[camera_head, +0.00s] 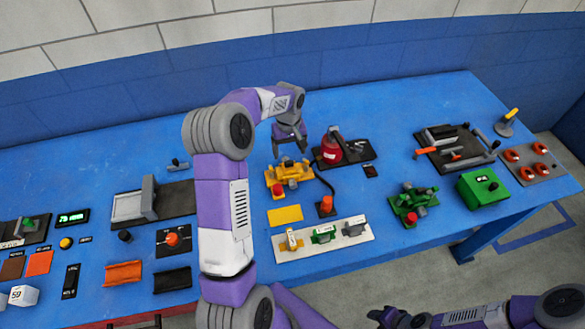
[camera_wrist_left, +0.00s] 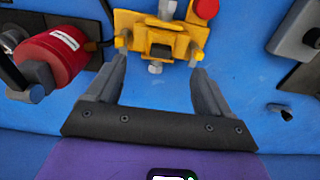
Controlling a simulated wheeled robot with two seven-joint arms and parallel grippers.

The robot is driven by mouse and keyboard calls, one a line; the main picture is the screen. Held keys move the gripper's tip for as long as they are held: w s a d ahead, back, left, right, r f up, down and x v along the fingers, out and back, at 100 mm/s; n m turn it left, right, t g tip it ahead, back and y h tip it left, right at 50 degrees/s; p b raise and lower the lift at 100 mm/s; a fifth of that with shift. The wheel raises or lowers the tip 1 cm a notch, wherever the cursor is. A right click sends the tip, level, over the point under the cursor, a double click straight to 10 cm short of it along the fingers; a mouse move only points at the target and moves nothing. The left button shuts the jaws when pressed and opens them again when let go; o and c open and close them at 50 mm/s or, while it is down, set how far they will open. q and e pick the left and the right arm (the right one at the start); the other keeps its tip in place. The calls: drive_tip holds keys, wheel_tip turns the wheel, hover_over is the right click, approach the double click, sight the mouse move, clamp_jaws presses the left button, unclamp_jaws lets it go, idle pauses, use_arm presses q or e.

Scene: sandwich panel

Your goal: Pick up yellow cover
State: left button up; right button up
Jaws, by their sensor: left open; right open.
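A yellow assembly (camera_head: 290,173) with a red knob sits on the blue table near its middle. In the left wrist view the assembly (camera_wrist_left: 160,32) lies just ahead of the fingertips. A flat yellow plate (camera_head: 285,215) lies in front of the assembly. I cannot tell which of the two is the yellow cover. My left gripper (camera_head: 291,150) is open and empty, pointing down just behind the assembly; its fingers (camera_wrist_left: 160,75) are apart with bare table between them. My right gripper (camera_head: 376,315) is open near the bottom edge, off the table front.
A red cylinder (camera_head: 332,150) on a black base stands right of the left gripper. A white board (camera_head: 322,250) with several small parts lies in front. A green assembly (camera_head: 412,203) and green box (camera_head: 483,187) are to the right. Bare table lies behind the left gripper.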

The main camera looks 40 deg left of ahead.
sight(289, 162)
use_arm(q)
drive_tip(key=shift+s+f, duration=0.15)
drive_tip(key=shift+f, duration=0.8)
wheel_tip(289, 162, down, 5)
drive_tip(key=shift+f+b, duration=0.1)
drive_tip(key=shift+b, duration=0.45)
drive_tip(key=shift+c, duration=0.5)
drive_tip(key=c, duration=1.1)
